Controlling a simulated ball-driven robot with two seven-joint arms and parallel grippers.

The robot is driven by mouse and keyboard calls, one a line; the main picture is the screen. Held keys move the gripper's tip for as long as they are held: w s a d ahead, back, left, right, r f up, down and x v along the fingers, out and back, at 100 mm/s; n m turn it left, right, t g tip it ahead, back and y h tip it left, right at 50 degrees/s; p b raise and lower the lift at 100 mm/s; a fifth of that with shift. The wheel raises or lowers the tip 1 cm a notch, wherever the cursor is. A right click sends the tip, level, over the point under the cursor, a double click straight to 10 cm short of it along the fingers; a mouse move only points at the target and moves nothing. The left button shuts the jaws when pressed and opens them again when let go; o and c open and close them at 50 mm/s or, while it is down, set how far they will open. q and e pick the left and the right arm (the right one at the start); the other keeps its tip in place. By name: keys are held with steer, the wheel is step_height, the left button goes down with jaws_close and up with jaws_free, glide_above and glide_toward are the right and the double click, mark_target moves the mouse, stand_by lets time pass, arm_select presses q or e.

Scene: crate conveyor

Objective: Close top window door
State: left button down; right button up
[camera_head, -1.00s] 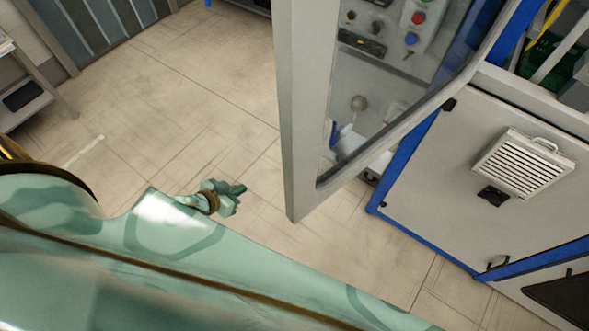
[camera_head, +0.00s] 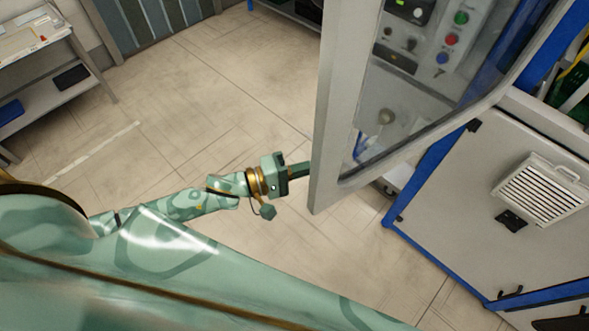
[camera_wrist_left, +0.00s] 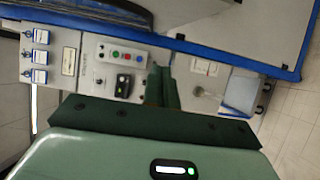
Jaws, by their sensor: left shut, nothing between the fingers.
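The window door (camera_head: 334,110) is a grey frame with a clear pane, standing open and swung out from the machine in the head view. My left gripper (camera_head: 304,170) is shut and empty, its fingertips right at the door's outer edge near the lower corner. I cannot tell whether they touch it. In the left wrist view the gripper's dark shut fingers (camera_wrist_left: 162,88) point toward the machine's control panel (camera_wrist_left: 118,56). My right gripper is in neither view.
The machine's lower grey panel (camera_head: 475,200), with blue edging and a white vent (camera_head: 540,190), stands at the right. A shelf table (camera_head: 55,75) stands at the upper left. The tiled floor between is clear.

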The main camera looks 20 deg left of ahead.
arm_select(q)
steer(key=d, duration=0.6)
steer(key=shift+w+p, duration=0.25)
steer(key=shift+p, duration=0.05)
